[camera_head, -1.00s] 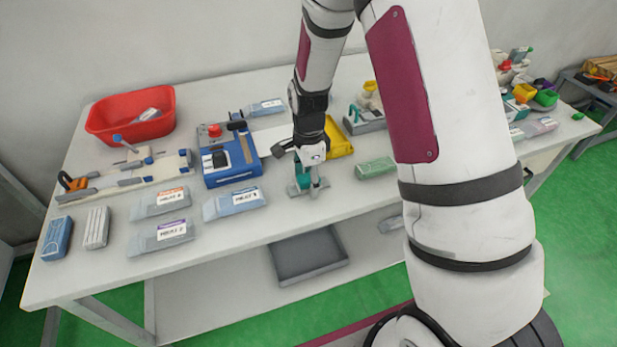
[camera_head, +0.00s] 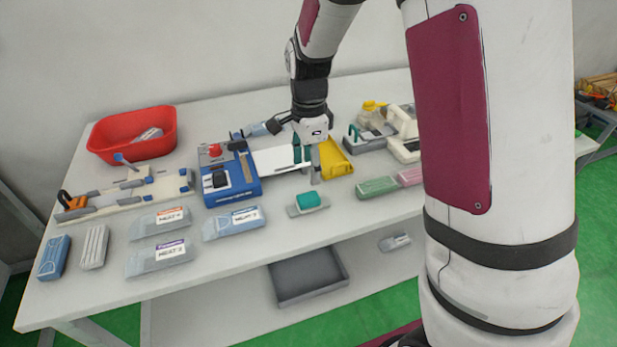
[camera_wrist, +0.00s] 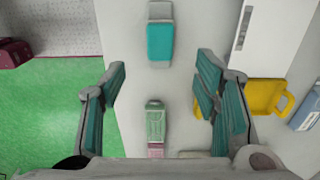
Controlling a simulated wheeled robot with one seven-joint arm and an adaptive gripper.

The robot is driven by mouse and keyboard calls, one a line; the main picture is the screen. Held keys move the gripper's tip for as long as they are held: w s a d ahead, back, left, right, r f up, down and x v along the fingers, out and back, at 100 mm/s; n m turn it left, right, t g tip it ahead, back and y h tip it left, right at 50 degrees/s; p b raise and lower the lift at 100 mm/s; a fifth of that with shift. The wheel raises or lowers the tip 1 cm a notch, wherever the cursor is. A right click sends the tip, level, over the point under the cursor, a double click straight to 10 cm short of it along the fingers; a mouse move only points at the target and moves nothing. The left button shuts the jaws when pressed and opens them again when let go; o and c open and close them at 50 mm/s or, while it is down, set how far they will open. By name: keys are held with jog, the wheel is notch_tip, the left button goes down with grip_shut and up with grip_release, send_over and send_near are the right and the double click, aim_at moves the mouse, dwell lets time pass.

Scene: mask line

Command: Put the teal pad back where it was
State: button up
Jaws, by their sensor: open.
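The teal pad (camera_head: 308,200) lies on a small grey base (camera_head: 295,210) near the front edge of the table. In the wrist view the teal pad (camera_wrist: 160,42) shows at the top centre on its grey base (camera_wrist: 160,9). My gripper (camera_head: 307,172) is above the table, just behind the pad and apart from it. Its teal-lined fingers (camera_wrist: 160,85) are spread wide in the wrist view with nothing held between them.
A blue device (camera_head: 229,175) with a red button stands left of my gripper, beside a white plate (camera_head: 272,160). A yellow tray (camera_head: 335,160) is close on the right. A green pack (camera_head: 377,187) and several labelled pouches (camera_head: 233,223) lie along the front. A red bin (camera_head: 132,134) stands back left.

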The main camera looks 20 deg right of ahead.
jog(key=s+r+n+t, duration=0.2)
jog(key=s+r+n, duration=0.5)
jog(key=s+r, duration=0.45)
jog(key=s+r+n+t, duration=0.1)
jog(key=s+r+n, duration=0.2)
jog(key=s+n, duration=0.2)
jog(key=s+r+n+t, duration=0.1)
jog(key=s+r+n, duration=0.2)
jog(key=s+n, duration=0.3)
jog(key=shift+s+d, duration=0.2)
jog(key=shift+s, duration=1.2)
